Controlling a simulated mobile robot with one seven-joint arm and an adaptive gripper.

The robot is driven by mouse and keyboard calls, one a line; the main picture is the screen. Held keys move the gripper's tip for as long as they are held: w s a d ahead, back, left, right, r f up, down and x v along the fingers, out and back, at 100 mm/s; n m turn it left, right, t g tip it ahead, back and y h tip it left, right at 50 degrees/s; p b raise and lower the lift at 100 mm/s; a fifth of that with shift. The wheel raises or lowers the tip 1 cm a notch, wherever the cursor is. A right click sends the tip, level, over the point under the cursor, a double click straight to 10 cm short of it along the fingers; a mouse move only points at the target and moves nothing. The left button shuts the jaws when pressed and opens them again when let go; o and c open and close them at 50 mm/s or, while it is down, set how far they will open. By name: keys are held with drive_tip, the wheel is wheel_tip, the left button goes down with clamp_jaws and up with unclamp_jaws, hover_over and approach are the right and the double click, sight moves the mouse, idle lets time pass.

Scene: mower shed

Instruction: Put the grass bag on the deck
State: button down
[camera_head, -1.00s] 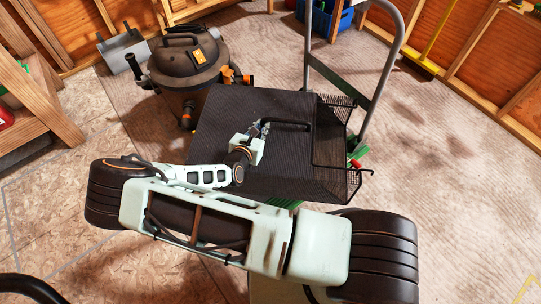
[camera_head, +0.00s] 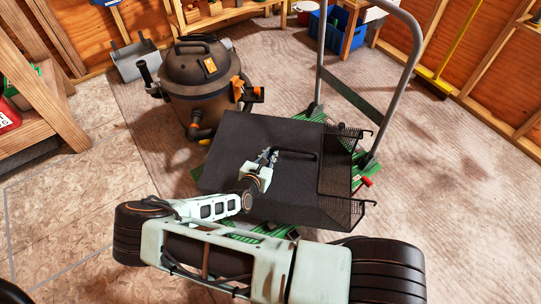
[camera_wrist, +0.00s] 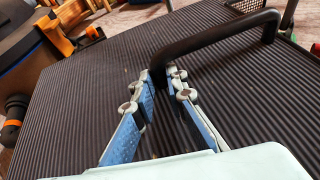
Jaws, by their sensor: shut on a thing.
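The grass bag (camera_head: 225,150) is a black ribbed box with a mesh frame at its right end and a black bar handle (camera_wrist: 215,45) on top. My gripper (camera_head: 267,158) is shut on the handle near one end; the wrist view shows both blue fingers (camera_wrist: 160,85) closing around it. The bag is over the green deck (camera_head: 260,228) of a platform cart, whose edges show behind, in front and to the right of it. The bag hides most of the deck. I cannot tell whether its underside touches the deck.
The cart's grey push handle (camera_head: 396,90) rises at the right, close to the mesh end. A brown shop vacuum (camera_head: 200,85) stands just left of the bag. A wooden bench (camera_head: 50,105) is at the far left. The floor at right is clear.

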drive_tip(key=c, duration=1.9)
unclamp_jaws()
drive_tip(key=shift+f, duration=0.1)
drive_tip(key=shift+c, duration=0.2)
drive_tip(key=shift+s+a+r, duration=0.15)
drive_tip(key=shift+s+r, duration=0.15)
drive_tip(key=p+v, duration=0.3)
drive_tip(key=v, duration=0.8)
drive_tip(key=shift+s, duration=0.2)
drive_tip(key=shift+p, duration=0.3)
